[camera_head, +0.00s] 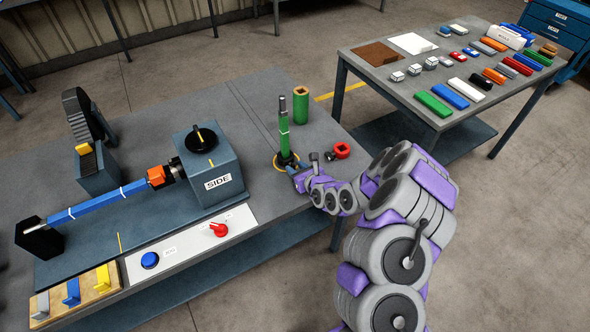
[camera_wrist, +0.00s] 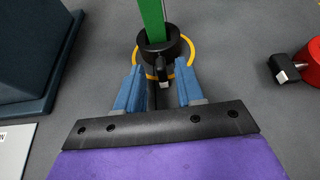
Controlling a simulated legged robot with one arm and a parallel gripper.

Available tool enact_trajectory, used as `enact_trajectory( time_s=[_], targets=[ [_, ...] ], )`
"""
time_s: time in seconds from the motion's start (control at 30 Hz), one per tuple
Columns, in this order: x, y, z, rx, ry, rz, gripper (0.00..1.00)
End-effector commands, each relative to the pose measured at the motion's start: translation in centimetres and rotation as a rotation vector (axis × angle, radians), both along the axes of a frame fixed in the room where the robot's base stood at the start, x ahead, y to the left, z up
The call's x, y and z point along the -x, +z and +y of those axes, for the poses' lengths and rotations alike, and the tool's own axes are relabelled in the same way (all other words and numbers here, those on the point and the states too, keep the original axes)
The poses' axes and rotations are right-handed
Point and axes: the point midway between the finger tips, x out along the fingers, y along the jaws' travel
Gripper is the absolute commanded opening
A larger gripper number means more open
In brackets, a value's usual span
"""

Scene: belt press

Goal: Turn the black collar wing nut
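The black collar (camera_wrist: 157,48) sits around the foot of an upright green post (camera_wrist: 152,18), inside a yellow ring on the table. Its black wing nut (camera_wrist: 163,70) sticks out toward my gripper and has a pale metal tip. In the head view the black collar (camera_head: 286,158) is at the base of the green post (camera_head: 284,127), just beyond my gripper (camera_head: 296,174). In the wrist view my gripper (camera_wrist: 160,79) has its two blue fingers apart, one on each side of the wing nut's near end. I cannot tell whether either finger touches it.
A red collar (camera_head: 341,150) with its own black screw lies to the right. A second table (camera_head: 395,80) holds several small items.

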Motion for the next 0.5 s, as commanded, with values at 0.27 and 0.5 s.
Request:
enact_trajectory(
  time_s=[0.27, 0.5],
  targets=[
    [-1.02, -0.30, 0.58, -0.002, -0.001, -0.004, 0.37],
    [-1.00, -0.26, 0.64, -0.002, -0.001, -0.004, 0.33]
  ],
)
